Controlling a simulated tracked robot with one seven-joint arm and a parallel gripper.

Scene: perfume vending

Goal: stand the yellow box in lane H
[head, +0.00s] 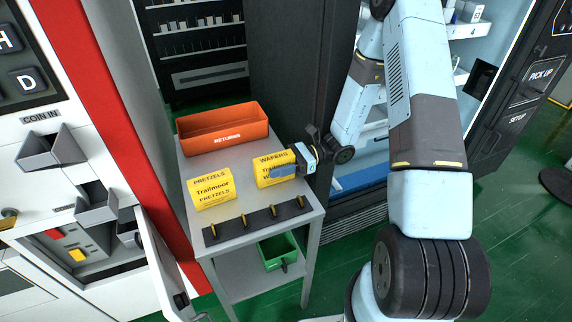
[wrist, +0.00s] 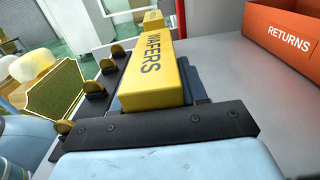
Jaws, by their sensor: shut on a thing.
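Two yellow boxes stand on the grey cart. The wafers box (head: 268,163) is on the right, and the pretzels box (head: 211,190) stands apart to its left. My gripper (head: 284,170) reaches in from the right and is shut on the wafers box, one finger across its near side. In the wrist view the wafers box (wrist: 150,72) lies just beyond the dark finger mount, with its name running along it. Another yellow box (wrist: 153,20) shows behind it. I cannot tell whether the held box touches the cart top. No lane marked H is readable on the shelves.
An orange returns bin (head: 222,133) stands at the cart's back. A dark strip with several yellow-topped pegs (head: 258,220) lies along its front. A green bin (head: 279,252) is below. Open lit shelves (head: 466,30) are at right.

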